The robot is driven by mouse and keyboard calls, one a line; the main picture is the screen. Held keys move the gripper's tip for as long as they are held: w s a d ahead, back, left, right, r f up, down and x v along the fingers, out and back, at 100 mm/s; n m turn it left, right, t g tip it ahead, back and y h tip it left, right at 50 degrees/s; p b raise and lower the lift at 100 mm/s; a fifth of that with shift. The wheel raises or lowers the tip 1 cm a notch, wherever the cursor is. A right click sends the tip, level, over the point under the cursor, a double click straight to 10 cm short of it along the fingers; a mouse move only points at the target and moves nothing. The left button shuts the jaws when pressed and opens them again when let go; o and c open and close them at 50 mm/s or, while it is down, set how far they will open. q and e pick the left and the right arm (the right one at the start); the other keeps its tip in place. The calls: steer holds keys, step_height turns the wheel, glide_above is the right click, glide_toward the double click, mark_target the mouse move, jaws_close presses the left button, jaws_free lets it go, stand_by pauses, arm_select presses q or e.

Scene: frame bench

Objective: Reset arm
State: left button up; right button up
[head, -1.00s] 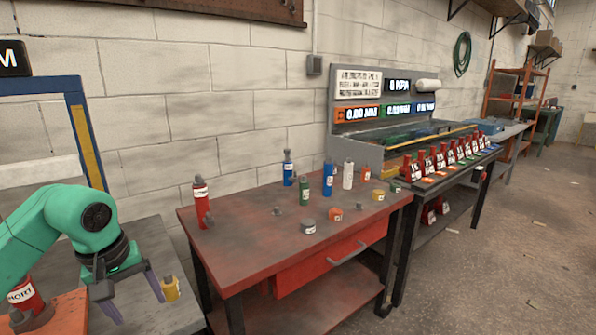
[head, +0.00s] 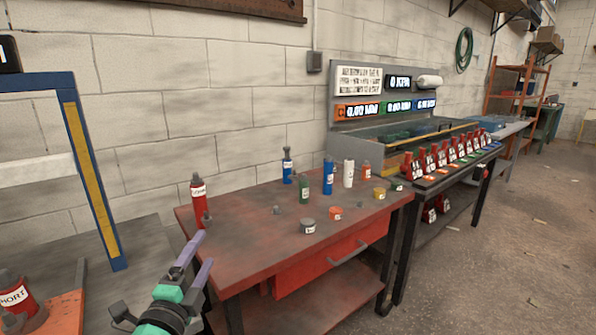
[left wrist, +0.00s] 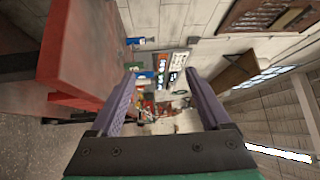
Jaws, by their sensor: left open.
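My left gripper (head: 196,256) is at the lower left of the head view, in front of the red table's left end. Its two purple fingers point up and away, apart, with nothing seen between them. In the left wrist view the fingers (left wrist: 163,95) stand wide apart, with the bench and wall far beyond them. My right gripper is not in view.
The red table (head: 250,235) carries a red bottle (head: 198,200), a green bottle (head: 304,190), blue bottles and several small caps. A blue and yellow frame (head: 92,180) stands left, above a red "SHORT" bottle (head: 18,298). A test bench (head: 350,150) stands beyond.

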arm_select(q)
steer(key=s+a+f+n+g+y, duration=0.2)
steer(key=s+a+f+n+g, duration=0.15)
steer(key=f+n, duration=0.4)
steer(key=s+a+f+n+g+y, duration=0.15)
steer(key=s+f+n+g, duration=0.3)
steer(key=f, duration=0.65)
steer(key=s+d+f+n+g+h, duration=0.2)
steer(key=s+f+n+g, duration=0.3)
steer(key=s+f+g, duration=0.55)
steer(key=s+f+t, duration=0.1)
steer(key=s+f, duration=0.3)
steer(key=f, duration=0.8)
steer(key=s+f+t, duration=0.1)
steer(key=s+f, duration=0.2)
steer(key=f, duration=0.9)
steer(key=s+a+f+m+g, duration=0.1)
steer(key=s+a+f, duration=0.1)
steer(key=s+f, duration=0.5)
steer(key=s+a+f+g, duration=0.1)
steer(key=s+a+f, duration=0.1)
steer(key=s+f, duration=0.5)
step_height(320, 180, up, 14)
steer(key=s+p, duration=0.2)
steer(key=p, duration=1.1)
steer(key=shift+d+r, duration=0.15)
steer(key=shift+r, duration=0.05)
